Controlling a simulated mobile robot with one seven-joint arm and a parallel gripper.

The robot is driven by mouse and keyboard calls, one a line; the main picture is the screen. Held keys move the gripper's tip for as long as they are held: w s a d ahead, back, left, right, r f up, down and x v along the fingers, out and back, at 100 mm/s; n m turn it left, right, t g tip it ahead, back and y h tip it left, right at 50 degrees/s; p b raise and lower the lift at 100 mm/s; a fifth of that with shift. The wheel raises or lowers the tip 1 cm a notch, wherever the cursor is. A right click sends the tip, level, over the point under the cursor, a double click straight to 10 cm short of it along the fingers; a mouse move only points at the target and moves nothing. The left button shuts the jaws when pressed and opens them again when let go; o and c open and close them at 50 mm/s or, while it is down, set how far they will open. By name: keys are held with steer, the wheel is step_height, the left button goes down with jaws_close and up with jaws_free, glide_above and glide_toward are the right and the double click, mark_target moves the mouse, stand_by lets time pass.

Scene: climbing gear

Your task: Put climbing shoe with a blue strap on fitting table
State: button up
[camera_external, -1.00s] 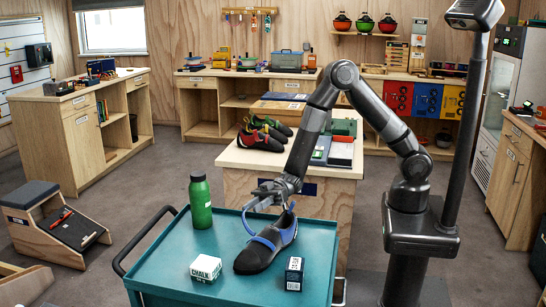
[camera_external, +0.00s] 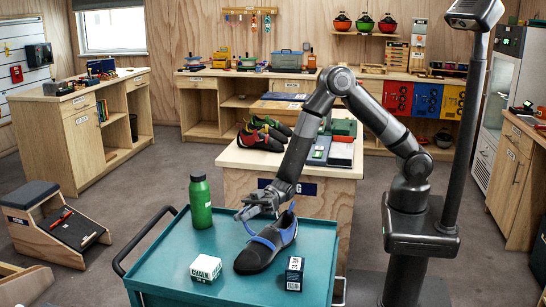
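The climbing shoe with a blue strap (camera_external: 264,249) is dark with blue trim and lies on the teal cart top (camera_external: 222,283). Its heel points up and right, toward the far edge of the cart. My gripper (camera_external: 242,214) is just above and left of the shoe's heel, with its fingers pointing left and down. The fingers look spread, with nothing visible between them. Behind the cart stands a wooden table (camera_external: 257,159) with a sign on its front, partly hidden by my arm. I cannot read the sign fully.
On the cart are a green bottle (camera_external: 200,202), a white chalk box (camera_external: 206,268) and a small dark box (camera_external: 294,273). The wooden table holds other climbing shoes (camera_external: 262,136), boxes and a book.

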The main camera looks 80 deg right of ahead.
jaws_close()
steer(key=shift+r, duration=0.1)
stand_by(1.2)
